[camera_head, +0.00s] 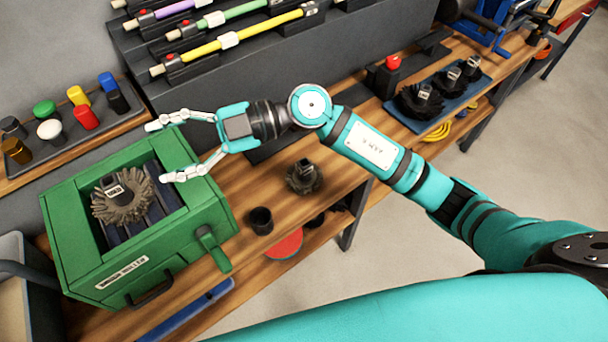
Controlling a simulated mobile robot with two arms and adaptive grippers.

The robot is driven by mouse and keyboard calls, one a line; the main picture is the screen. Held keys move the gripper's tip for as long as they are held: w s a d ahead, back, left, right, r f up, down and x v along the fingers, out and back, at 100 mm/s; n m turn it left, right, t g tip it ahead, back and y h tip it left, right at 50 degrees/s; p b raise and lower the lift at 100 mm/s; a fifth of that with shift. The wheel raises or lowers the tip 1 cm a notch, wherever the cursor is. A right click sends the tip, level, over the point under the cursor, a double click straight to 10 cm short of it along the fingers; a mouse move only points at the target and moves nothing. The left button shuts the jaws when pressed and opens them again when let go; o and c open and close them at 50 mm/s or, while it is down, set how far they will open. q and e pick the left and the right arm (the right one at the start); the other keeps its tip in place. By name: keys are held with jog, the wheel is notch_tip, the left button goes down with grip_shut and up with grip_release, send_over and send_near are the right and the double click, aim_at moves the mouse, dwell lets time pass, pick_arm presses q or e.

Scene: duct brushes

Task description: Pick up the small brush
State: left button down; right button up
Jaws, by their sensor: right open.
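My right gripper (158,152) reaches in from the right, open and empty, its two white fingers spread over the back right edge of the green box. A round grey-brown bristle brush (122,207) with a dark labelled hub lies inside the green box (75,262), just left of and below the fingers. A smaller dark brush (304,178) stands on the wooden bench, apart from the gripper, below my forearm. Several black brushes of differing sizes, one of them the large front brush (418,103), stand on a blue tray (440,118). My left gripper is not in view.
A black cup (261,221) stands on the wooden bench (235,180) between the box and the loose dark brush. A grey rack (200,90) with coloured rods stands behind. A dark tray (75,150) with coloured caps is at the left. A red button (392,63) sits near the blue tray.

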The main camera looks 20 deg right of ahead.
notch_tip(320, 180, down, 5)
jog(key=d+g+h, duration=0.1)
jog(key=d+h, duration=0.1)
jog(key=h, duration=0.2)
jog(key=m+t+h, duration=0.2)
jog(key=m+h, duration=0.3)
jog(key=h, duration=0.9)
send_over(305, 158)
jog(key=s, duration=0.1)
notch_tip(305, 158, down, 5)
jog(key=f+p, duration=0.1)
jog(key=f, duration=0.4)
jog(key=f+p, duration=0.2)
jog(key=f, duration=0.3)
jog(key=shift+s+a+f, duration=0.15)
jog(key=shift+a+f, duration=0.05)
jog(key=shift+f, duration=0.7)
jog(key=shift+f+p, duration=0.25)
jog(key=shift+p, duration=0.2)
notch_tip(305, 158, down, 4)
jog(key=shift+a+r+p, duration=0.15)
jog(key=shift+p, duration=0.5)
jog(key=shift+f, duration=0.5)
